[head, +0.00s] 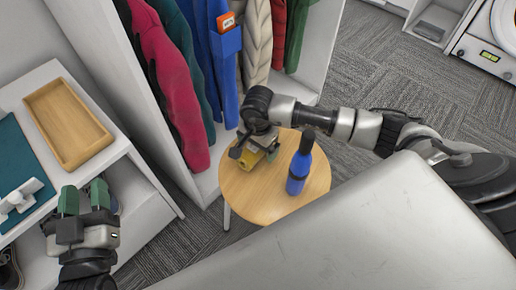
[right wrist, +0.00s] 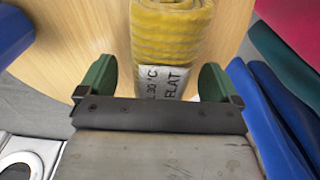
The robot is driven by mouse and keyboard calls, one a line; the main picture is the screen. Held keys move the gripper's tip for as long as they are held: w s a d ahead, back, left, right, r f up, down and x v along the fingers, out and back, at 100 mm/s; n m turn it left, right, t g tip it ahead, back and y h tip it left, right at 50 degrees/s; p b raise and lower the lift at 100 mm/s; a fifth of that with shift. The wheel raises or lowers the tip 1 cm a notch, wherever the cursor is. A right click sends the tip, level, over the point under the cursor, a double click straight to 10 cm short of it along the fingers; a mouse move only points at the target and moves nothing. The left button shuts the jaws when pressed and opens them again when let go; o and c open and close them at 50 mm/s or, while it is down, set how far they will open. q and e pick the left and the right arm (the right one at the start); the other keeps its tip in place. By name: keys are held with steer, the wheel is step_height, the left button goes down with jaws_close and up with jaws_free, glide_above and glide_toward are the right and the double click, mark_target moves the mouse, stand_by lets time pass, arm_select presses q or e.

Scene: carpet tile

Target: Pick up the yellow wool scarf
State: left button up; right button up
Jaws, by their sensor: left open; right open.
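The yellow wool scarf (head: 248,159) lies folded on a small round wooden table (head: 236,194), partly hidden under my right gripper in the head view. In the right wrist view the scarf (right wrist: 172,40) is ribbed yellow, with a white care label at its near end. My right gripper (head: 254,150) is over the scarf. Its green fingers stand open on either side of the label end (right wrist: 158,82), with a gap to each side. My left gripper (head: 84,197) is open and empty at the lower left, beside the white shelf unit.
A blue bottle (head: 299,168) stands on the round table, right of the scarf. Hanging coats (head: 172,88) fill the open wardrobe behind. A wooden tray (head: 68,124) sits on the white shelf unit at left.

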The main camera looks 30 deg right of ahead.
steer(key=shift+f, duration=0.15)
steer(key=shift+c, duration=0.4)
steer(key=c, duration=1)
steer(key=shift+o, duration=0.2)
